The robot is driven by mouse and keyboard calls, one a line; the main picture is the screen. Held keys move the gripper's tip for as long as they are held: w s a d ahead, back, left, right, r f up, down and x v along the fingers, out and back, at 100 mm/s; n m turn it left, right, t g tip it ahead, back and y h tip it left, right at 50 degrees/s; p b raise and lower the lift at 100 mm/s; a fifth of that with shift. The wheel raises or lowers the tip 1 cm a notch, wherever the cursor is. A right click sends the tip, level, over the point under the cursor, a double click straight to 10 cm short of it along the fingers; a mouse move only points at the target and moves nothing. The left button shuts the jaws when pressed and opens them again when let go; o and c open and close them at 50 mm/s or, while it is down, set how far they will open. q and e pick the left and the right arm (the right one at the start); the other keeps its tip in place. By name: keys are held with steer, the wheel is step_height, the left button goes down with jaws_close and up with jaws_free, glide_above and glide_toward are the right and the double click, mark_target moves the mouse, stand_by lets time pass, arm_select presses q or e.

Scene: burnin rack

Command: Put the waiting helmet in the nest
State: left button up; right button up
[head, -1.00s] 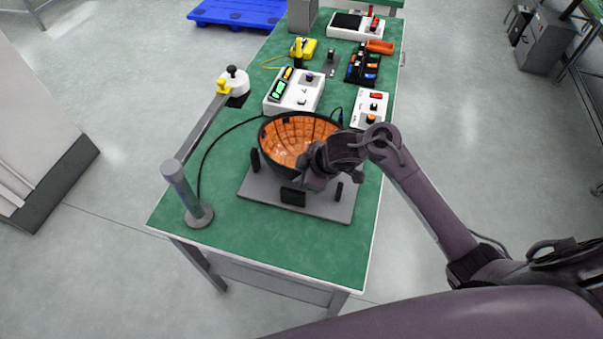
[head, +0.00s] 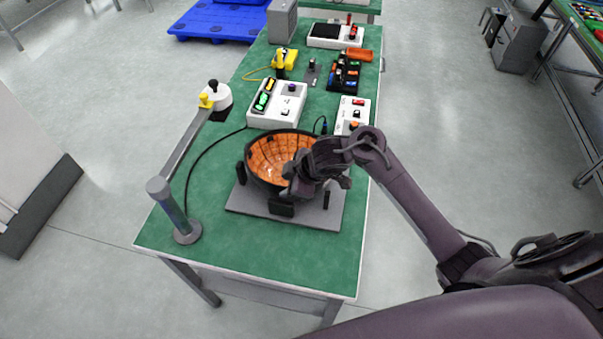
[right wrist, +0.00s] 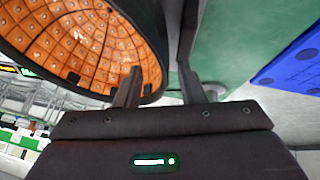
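The helmet (head: 268,163) is an upturned black bowl with an orange, dotted lining. In the head view it rests among the black posts of the nest (head: 309,218), a grey plate on the green bench. The lowest part of the bowl is hidden, so I cannot tell how fully it is seated. My right gripper (head: 297,187) is at the helmet's near right rim. In the right wrist view, its two fingers (right wrist: 159,75) stand apart with the helmet's dark rim (right wrist: 154,40) seemingly between them and a gap beside the outer finger. My left gripper is not in view.
A grey post (head: 176,212) stands at the bench's left front, with a rail running back to a white round unit (head: 217,97). Behind the nest are a white control box (head: 277,118) and a smaller switch box (head: 347,116).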

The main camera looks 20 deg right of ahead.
steer(key=p+v, duration=0.2)
steer(key=v, duration=0.9)
steer(key=shift+r, duration=0.2)
steer(key=shift+s+d, duration=0.15)
steer(key=shift+s, duration=0.05)
